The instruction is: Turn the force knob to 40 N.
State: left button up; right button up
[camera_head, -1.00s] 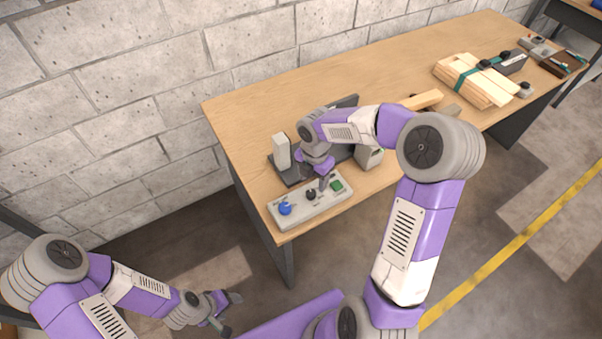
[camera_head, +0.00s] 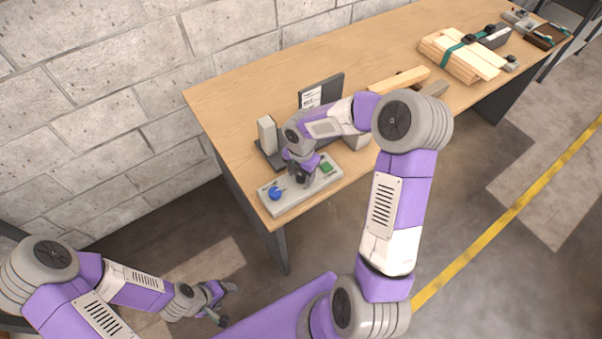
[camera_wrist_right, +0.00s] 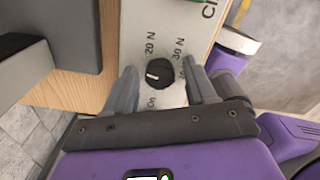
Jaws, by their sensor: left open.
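The control panel (camera_head: 290,200) is a pale grey box at the table's near left corner. The force knob (camera_wrist_right: 160,73) is black and round, with a short white mark toward the left in the right wrist view. Labels 20 N and 30 N show above it, and other labels are partly covered by the fingers. My right gripper (camera_wrist_right: 160,90) is open, with one finger on each side of the knob and gaps between. In the head view this gripper (camera_head: 303,178) is over the panel and largely hides the knob. My left gripper (camera_head: 227,304) is open and empty, low beside the table.
A grey upright block (camera_head: 267,134) and a dark labelled panel (camera_head: 322,91) stand behind. Strapped wooden boards (camera_head: 465,55) lie further right. The floor before the table is clear.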

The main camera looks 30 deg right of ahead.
jog(key=c, duration=0.9)
